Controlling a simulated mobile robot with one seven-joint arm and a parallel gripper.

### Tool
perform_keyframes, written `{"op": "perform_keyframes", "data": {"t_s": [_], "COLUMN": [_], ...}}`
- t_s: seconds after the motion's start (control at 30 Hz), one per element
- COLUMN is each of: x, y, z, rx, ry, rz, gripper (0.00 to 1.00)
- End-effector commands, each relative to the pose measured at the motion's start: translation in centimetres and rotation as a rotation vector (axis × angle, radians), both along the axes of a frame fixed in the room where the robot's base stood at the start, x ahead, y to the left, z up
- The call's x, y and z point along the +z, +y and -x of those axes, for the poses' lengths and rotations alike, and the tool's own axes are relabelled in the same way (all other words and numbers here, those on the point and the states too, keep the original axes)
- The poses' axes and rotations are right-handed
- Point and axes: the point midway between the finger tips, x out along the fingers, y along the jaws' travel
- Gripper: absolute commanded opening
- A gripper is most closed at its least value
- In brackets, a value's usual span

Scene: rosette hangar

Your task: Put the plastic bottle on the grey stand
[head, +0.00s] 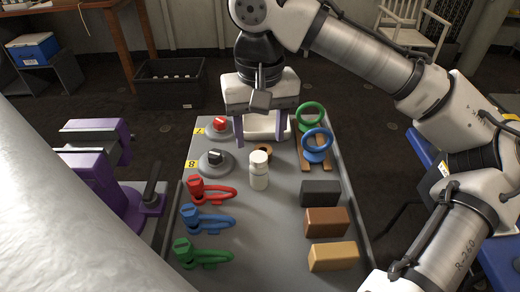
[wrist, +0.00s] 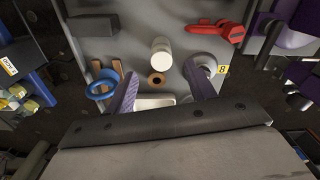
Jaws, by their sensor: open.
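The plastic bottle (head: 259,178), white with a white cap, stands upright on the grey tabletop (head: 265,235) near its middle. In the wrist view the bottle (wrist: 161,55) is seen from above, beyond the fingertips. My gripper (head: 260,143) is open and empty, with purple fingers pointing down, behind the bottle at the table's far end. In the wrist view my gripper (wrist: 162,85) has its fingers wide apart. I cannot pick out a separate grey stand for certain; round grey bases with a red knob (head: 220,125) and a black knob (head: 214,158) sit at the left.
A brown ring (head: 265,150) lies just behind the bottle. A white object (head: 267,127) is between my fingers, farther back. Red (head: 212,191), blue (head: 207,219) and green (head: 202,254) clamps line the left; dark, brown and tan blocks (head: 326,221) line the right. Green and blue rings (head: 317,145) stand behind them.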

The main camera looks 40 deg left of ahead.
Motion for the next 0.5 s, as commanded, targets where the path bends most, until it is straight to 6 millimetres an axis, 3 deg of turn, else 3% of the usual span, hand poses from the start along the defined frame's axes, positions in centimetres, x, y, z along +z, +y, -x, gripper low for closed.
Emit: {"op": "perform_keyframes", "data": {"t_s": [0.2,0.5], "x": [2.9,3.5], "y": [0.0,0.0], "z": [0.0,0.0], "rx": [0.0,0.0], "ry": [-0.001,0.0], "rz": [-0.001,0.0], "gripper": [0.55,0.55]}}
